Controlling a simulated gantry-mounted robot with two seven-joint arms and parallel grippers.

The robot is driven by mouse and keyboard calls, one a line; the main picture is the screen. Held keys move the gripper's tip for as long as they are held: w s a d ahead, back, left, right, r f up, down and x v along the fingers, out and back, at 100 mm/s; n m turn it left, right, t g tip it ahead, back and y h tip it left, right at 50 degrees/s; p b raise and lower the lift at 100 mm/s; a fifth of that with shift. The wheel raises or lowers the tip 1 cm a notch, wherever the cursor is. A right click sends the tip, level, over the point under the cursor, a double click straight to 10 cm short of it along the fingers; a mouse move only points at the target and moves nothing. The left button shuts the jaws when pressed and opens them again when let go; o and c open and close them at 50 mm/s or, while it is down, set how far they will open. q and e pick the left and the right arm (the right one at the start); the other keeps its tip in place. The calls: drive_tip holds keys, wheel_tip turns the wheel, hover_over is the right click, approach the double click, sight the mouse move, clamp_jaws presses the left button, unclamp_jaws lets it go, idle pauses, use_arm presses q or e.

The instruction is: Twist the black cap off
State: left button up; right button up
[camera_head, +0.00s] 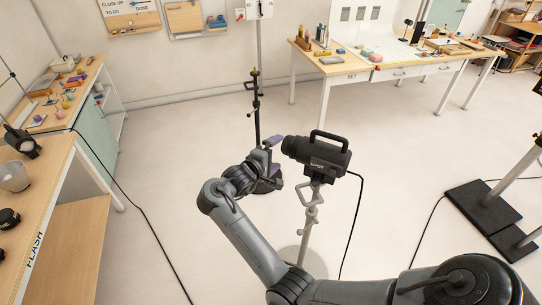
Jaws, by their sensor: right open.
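A black studio lamp (320,155) with a top handle stands on a grey stand (310,207) in the middle of the head view. Its black cap (289,146) is at the lamp's left end, facing my right gripper. My right gripper (275,157) is open and empty just left of the cap, with its purplish fingertips apart above and below. I cannot tell whether a fingertip touches the cap. My right arm reaches in from the lower right. My left gripper is not in view.
A wooden table marked FLASH (50,200) at left holds a metal reflector (14,176) and black round parts (9,218). A black stand (256,110) rises behind my gripper. A cable (357,220) hangs from the lamp. A prop table (340,68) stands behind; open floor lies between.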

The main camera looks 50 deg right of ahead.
sight(282, 149)
drive_tip(key=x, duration=0.7)
drive_tip(key=shift+d, duration=0.2)
drive_tip(key=shift+d+f+b, duration=0.15)
drive_tip(key=shift+d+b, duration=0.15)
drive_tip(key=shift+d, duration=0.25)
